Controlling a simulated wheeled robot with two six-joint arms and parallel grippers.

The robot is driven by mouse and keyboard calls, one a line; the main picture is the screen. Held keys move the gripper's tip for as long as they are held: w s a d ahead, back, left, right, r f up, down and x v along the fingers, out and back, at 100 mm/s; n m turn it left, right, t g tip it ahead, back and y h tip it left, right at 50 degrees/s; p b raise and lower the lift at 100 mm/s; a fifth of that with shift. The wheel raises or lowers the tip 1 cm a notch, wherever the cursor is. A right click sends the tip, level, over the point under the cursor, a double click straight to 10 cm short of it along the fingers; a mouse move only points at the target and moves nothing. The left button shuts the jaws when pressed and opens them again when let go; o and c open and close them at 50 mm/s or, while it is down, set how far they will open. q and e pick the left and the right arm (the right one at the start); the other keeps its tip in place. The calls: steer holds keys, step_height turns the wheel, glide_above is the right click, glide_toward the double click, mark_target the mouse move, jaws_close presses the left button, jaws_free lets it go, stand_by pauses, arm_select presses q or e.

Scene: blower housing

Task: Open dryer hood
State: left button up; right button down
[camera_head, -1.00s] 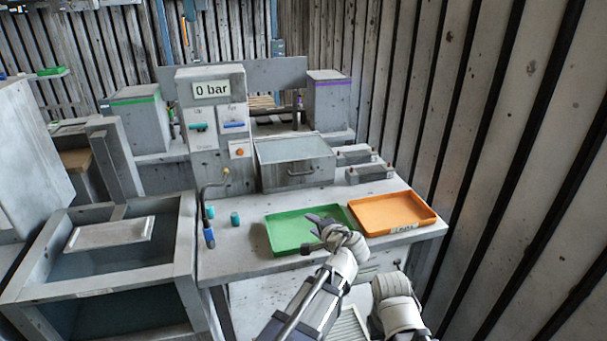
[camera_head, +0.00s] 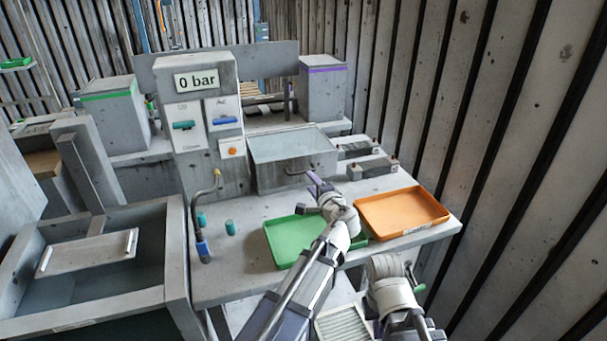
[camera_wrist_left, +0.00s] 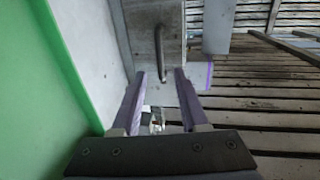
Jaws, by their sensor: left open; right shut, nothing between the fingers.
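The dryer hood (camera_head: 280,147) is a grey box with a flat lid at the back of the bench, and it is closed. Its bar handle (camera_head: 299,171) is on the front face; it also shows in the left wrist view (camera_wrist_left: 161,55). My left gripper (camera_head: 316,181) is open, with purple fingers, in front of and just below the handle. In the left wrist view the handle lies beyond the fingertips (camera_wrist_left: 160,76), in line with the gap and apart from them. My right gripper (camera_head: 412,276) is low at the bench's front edge, shut and empty, mostly hidden by its wrist.
A green tray (camera_head: 283,252) lies under my left arm and an orange tray (camera_head: 402,210) to its right. A control panel (camera_head: 208,120) reading "0 bar" stands left of the hood. Small teal parts (camera_head: 230,228) and a bent hose (camera_head: 194,210) are at the left. Grey blocks (camera_head: 372,168) sit right of the hood.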

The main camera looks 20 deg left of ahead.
mark_target(303, 173)
arm_select(q)
steer(key=b+x, duration=0.1)
steer(key=x, duration=0.6)
steer(key=shift+w+a+f, duration=0.1)
steer(key=shift+w+a, duration=0.1)
jaws_close()
stand_by(1.2)
